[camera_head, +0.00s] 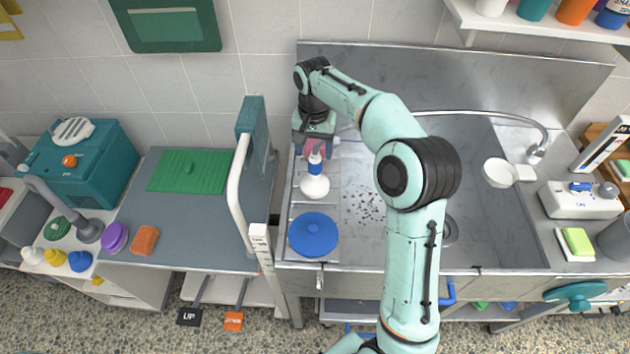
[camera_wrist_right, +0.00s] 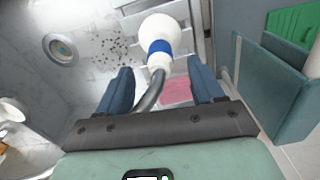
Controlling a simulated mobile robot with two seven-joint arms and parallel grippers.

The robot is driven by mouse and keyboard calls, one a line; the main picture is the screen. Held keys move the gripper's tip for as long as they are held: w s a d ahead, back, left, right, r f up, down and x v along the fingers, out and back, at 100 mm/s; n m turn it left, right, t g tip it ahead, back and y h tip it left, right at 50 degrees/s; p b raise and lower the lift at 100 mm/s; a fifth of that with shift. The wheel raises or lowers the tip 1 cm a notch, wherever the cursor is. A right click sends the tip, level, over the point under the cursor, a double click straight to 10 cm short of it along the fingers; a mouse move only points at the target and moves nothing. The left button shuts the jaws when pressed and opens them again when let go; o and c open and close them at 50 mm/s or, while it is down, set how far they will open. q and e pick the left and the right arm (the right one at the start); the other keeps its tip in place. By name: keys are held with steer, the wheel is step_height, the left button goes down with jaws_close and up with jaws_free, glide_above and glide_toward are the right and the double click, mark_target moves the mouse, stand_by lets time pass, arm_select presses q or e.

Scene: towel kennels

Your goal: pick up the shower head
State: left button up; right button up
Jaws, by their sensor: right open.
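The shower head (camera_head: 315,187) is white with a blue collar and lies at the left end of the steel sink unit. The right wrist view also shows it (camera_wrist_right: 160,28), with a grey hose (camera_wrist_right: 152,92) running from the collar back between my fingers. My right gripper (camera_head: 314,150) is open at the collar end of the shower head. In the wrist view its two blue fingers (camera_wrist_right: 161,82) stand on either side of the hose, apart from it. Whether the fingers reach down to hose height I cannot tell. My left gripper is not in view.
A pink item (camera_wrist_right: 175,92) lies below the fingers. A blue round lid (camera_head: 313,234) lies in front of the shower head. An upright teal panel (camera_head: 254,150) with a white rail stands close on the left. The sink basin (camera_head: 480,150) has dark specks and a drain.

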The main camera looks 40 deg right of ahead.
mark_target(315, 166)
steer(key=f, duration=0.8)
steer(key=shift+w+d, duration=0.15)
steer(key=shift+d, duration=0.1)
jaws_close()
